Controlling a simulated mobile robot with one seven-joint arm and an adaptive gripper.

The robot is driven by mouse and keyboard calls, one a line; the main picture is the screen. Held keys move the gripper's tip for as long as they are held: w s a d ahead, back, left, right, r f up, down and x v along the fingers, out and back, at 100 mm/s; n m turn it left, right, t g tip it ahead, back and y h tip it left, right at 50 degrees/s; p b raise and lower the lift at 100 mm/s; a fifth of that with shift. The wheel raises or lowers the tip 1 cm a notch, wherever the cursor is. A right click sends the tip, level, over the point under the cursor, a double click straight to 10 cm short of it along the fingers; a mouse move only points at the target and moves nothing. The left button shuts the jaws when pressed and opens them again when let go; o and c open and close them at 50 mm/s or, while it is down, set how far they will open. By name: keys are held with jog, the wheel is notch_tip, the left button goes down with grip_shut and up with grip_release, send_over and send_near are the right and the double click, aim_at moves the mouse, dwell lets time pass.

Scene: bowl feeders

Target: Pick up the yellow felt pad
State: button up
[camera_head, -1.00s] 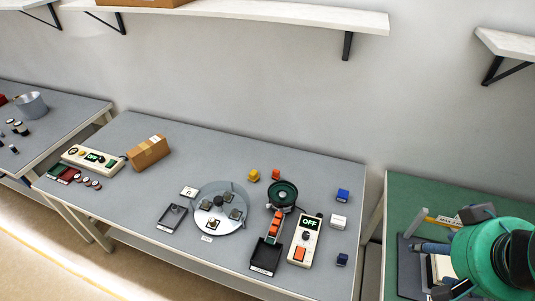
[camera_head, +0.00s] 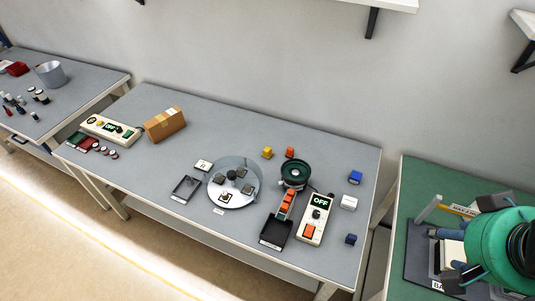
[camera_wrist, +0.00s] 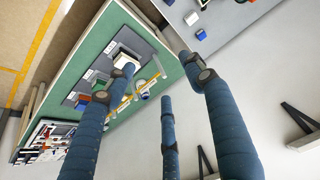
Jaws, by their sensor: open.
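A small yellow piece (camera_head: 267,152) sits on the grey table behind the round disc feeder, left of a similar orange piece (camera_head: 290,152). It is too small to tell whether it is the felt pad. My gripper (camera_wrist: 160,78) has long blue fingers, spread apart with nothing seen between them. In the head view its wrist hangs over the green bench (camera_head: 412,205) at the right, well away from the yellow piece. In the wrist view the fingers reach over the same green bench (camera_wrist: 77,80). No yellow pad is clear in that view.
The grey table also holds the disc feeder (camera_head: 223,200), a dark green bowl (camera_head: 295,172), an OFF control box (camera_head: 314,218) and a cardboard box (camera_head: 165,123). Blue and white blocks stand near its right edge. Shelves (camera_head: 395,4) are on the wall above.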

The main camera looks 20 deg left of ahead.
jog(key=w+a+r+n+y+p, duration=0.1)
jog(key=w+a+n, duration=0.1)
jog(key=w+a, duration=0.45)
jog(key=w+a+r+n+y, duration=0.1)
jog(key=w+a+n, duration=0.15)
jog(key=w, duration=0.75)
jog(key=w+a+f+n+g+y, duration=0.1)
jog(key=w+a+f+n+g, duration=0.3)
jog(key=w+a, duration=0.95)
jog(key=w+a+f+n+t+y+p, duration=0.1)
jog(key=w+a+f+n+p, duration=0.1)
jog(key=w+a+f, duration=1.05)
jog(key=w+a+f+n, duration=0.1)
jog(key=a+f+n, duration=0.2)
jog(key=a+f, duration=1.3)
jog(key=shift+w+a+f+g+p, duration=0.2)
jog(key=shift+w+f+g+p, duration=0.15)
jog(key=shift+f, duration=0.55)
jog(key=shift+f, duration=0.1)
send_over(267, 152)
jog(key=d, duration=0.2)
notch_tip(267, 152, down, 8)
jog(key=shift+w, duration=0.35)
